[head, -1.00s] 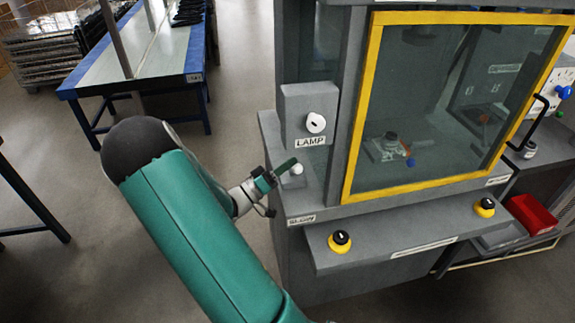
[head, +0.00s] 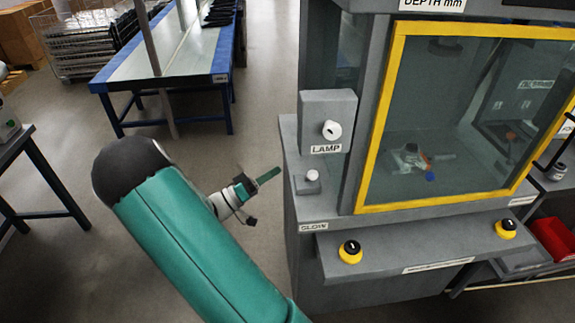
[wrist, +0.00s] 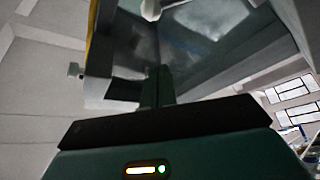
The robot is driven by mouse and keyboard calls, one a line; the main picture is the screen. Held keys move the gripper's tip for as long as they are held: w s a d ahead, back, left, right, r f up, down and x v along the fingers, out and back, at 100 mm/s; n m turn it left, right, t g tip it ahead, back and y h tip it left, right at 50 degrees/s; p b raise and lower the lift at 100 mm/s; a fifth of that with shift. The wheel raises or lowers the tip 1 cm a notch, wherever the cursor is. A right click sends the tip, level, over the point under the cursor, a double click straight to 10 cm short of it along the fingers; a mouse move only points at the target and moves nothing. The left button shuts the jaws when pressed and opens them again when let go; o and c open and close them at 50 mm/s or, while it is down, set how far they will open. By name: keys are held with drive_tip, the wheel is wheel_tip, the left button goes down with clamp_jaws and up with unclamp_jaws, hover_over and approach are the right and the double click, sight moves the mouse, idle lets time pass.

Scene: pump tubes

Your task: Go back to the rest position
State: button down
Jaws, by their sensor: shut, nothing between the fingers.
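My gripper (head: 268,176) is shut and empty, its green fingers pointing right toward the grey machine (head: 340,225). It hangs in the air over the floor, left of the machine's ledge and apart from it. In the wrist view, the shut green fingers (wrist: 157,88) stand upright in the middle, with part of the machine behind them. The white round knob (head: 313,175) on the ledge is to the right of my fingertips and not touched. The white lamp knob (head: 331,130) sits above it on a grey box labelled LAMP.
The machine has a yellow-framed window (head: 385,130) and a front shelf with two yellow-and-black buttons (head: 350,252). A blue-edged table (head: 160,60) stands at the back left. Another table (head: 25,150) is at the left edge. Floor between them is clear.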

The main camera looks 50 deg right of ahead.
drive_tip(key=shift+w+a+f, duration=0.15)
drive_tip(key=shift+a+f, duration=0.05)
drive_tip(key=shift+a, duration=0.2)
idle(0.3)
